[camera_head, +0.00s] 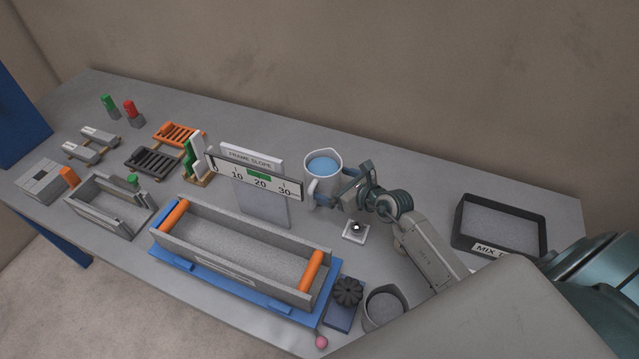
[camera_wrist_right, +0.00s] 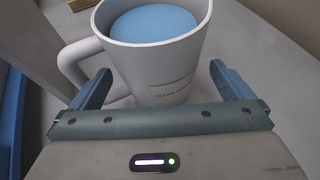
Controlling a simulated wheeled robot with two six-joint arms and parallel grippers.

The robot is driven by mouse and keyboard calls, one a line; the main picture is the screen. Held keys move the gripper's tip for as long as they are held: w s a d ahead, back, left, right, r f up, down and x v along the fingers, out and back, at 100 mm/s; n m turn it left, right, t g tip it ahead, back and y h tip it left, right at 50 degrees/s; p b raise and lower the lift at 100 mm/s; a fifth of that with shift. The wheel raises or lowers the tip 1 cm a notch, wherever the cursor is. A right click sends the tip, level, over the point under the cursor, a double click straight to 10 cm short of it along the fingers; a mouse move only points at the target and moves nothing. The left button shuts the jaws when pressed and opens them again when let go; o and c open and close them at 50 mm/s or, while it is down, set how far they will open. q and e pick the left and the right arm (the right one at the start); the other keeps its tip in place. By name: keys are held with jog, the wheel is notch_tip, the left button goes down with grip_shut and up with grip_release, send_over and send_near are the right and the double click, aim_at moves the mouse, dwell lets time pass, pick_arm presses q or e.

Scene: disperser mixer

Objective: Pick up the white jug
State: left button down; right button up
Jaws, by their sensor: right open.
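The white jug (camera_head: 323,174) stands upright on the table behind the middle, with blue liquid inside and its handle toward the lower left. In the right wrist view the jug (camera_wrist_right: 155,75) fills the upper middle, with a label on its front. My right gripper (camera_head: 343,190) is open at the jug's near right side. In the wrist view its two blue fingers (camera_wrist_right: 160,88) are spread, one on each side of the jug's lower body, the left one by the handle. Whether they touch it I cannot tell. My left gripper is not in view.
A frame slope scale board (camera_head: 250,178) stands left of the jug. A long grey trough (camera_head: 235,250) with orange ends lies in front. A small white plate (camera_head: 355,231), a grey cup (camera_head: 384,307) and a dark mix tray (camera_head: 499,226) are nearby. The wall is behind.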

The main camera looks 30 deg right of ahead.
aim_at(325, 157)
jog(key=p+x, duration=0.1)
jog(key=x, duration=0.2)
jog(key=shift+a, duration=0.15)
jog(key=shift+w+a+f, duration=0.15)
jog(key=shift+w+f, duration=0.15)
jog(key=shift+w, duration=0.1)
jog(key=c, duration=1.1)
jog(key=shift+r, duration=0.1)
jog(key=shift+c, duration=0.2)
notch_tip(325, 157, up, 10)
jog(key=shift+f+b, duration=0.1)
jog(key=shift+b, duration=0.7)
jog(key=o, duration=0.4)
jog(key=c, duration=0.4)
